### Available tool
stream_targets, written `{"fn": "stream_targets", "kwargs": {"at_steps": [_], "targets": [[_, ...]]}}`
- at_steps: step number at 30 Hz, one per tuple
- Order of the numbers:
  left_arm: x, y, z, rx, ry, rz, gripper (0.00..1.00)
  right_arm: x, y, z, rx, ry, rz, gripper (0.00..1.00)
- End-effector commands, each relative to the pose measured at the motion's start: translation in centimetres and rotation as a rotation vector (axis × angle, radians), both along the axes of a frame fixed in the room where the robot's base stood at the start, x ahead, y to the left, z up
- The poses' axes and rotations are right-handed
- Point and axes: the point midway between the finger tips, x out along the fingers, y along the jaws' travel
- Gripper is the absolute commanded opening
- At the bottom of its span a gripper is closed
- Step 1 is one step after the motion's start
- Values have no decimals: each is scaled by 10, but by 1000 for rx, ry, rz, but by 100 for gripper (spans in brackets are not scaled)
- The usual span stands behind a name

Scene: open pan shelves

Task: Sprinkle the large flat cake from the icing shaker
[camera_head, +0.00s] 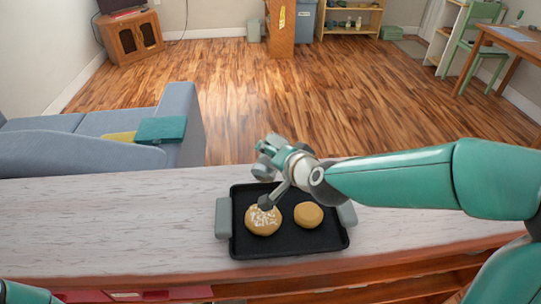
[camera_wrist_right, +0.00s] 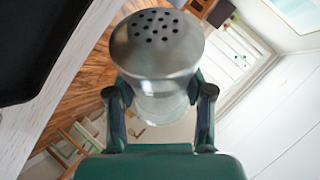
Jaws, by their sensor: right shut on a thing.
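The large flat cake (camera_head: 263,221) lies on the left of a black tray (camera_head: 290,243) and has white icing bits scattered on top. My right gripper (camera_head: 270,152) is above the tray's back left edge, behind the cake. It is shut on the icing shaker (camera_head: 264,171). In the right wrist view the shaker (camera_wrist_right: 158,45) sits between both fingers, its metal holed lid facing the camera; the shaker looks tipped, lid downward. My left gripper is out of view; only a bit of my left arm shows at the bottom left.
A smaller plain cake (camera_head: 308,214) lies right of the large one on the tray. The tray has grey handles (camera_head: 222,217) at both ends and rests on a pale counter (camera_head: 120,225). The counter is clear to the left. A blue sofa (camera_head: 100,135) stands beyond.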

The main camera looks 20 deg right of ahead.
Motion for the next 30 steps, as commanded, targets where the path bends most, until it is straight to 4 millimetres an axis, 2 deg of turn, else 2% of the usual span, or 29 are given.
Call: {"fn": "stream_targets", "kwargs": {"at_steps": [17, 30], "targets": [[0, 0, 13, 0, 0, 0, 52, 7, 23, 1, 0, -1, 1, 10], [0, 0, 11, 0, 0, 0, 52, 6, 21, 0, 1, -2, -1, 10]]}}
